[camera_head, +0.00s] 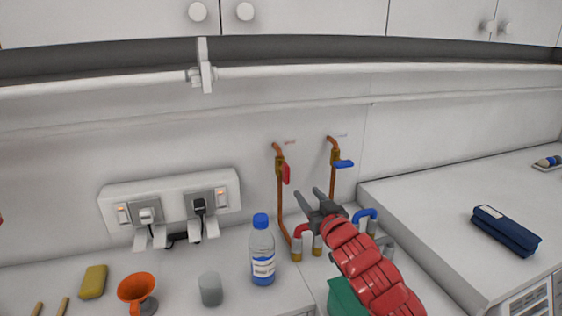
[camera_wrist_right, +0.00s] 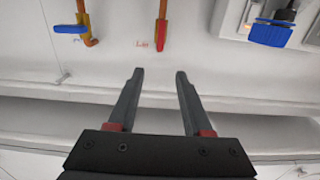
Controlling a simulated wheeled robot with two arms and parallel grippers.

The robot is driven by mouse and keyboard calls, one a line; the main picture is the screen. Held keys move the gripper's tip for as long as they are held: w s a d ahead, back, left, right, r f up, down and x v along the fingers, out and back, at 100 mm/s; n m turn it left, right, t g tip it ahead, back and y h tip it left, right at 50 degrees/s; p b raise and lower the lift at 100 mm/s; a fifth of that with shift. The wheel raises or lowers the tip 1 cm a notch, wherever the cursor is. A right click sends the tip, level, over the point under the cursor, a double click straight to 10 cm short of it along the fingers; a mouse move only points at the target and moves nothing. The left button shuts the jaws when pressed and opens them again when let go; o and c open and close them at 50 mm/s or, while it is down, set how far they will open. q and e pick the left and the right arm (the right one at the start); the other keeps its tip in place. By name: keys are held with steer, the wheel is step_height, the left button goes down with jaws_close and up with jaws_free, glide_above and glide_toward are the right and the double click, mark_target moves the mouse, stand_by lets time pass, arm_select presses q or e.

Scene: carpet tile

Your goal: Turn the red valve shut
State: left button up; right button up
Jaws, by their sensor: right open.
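The red valve handle (camera_head: 286,172) is on the left copper pipe (camera_head: 281,210) on the back wall. It points downward, roughly along the pipe. In the right wrist view the red handle (camera_wrist_right: 161,34) shows just beyond the fingertips, between the lines of the two fingers. My right gripper (camera_head: 308,194) is open and empty, below and a little right of the red handle, apart from it. The fingers also show in the right wrist view (camera_wrist_right: 159,74). My left gripper is not in view.
A blue valve handle (camera_head: 343,163) on the right pipe sticks out sideways. A bottle with a blue cap (camera_head: 262,250) stands left of my right arm. Sockets (camera_head: 170,209), an orange funnel (camera_head: 137,290) and a grey cup (camera_head: 210,289) are further left. A navy case (camera_head: 506,231) lies right.

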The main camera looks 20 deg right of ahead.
mark_target(289, 167)
steer(key=w+p, duration=0.1)
steer(key=w, duration=0.4)
steer(key=w+p, duration=0.2)
steer(key=w, duration=0.3)
steer(key=w+p, duration=0.1)
steer(key=w, duration=0.4)
steer(key=shift+w+a+r+p, duration=0.1)
steer(key=shift+w+r+p, duration=0.15)
steer(key=shift+w+p, duration=0.05)
steer(key=shift+w+a+f, duration=0.1)
steer(key=shift+w+a, duration=0.1)
steer(key=shift+w, duration=0.45)
jaws_close()
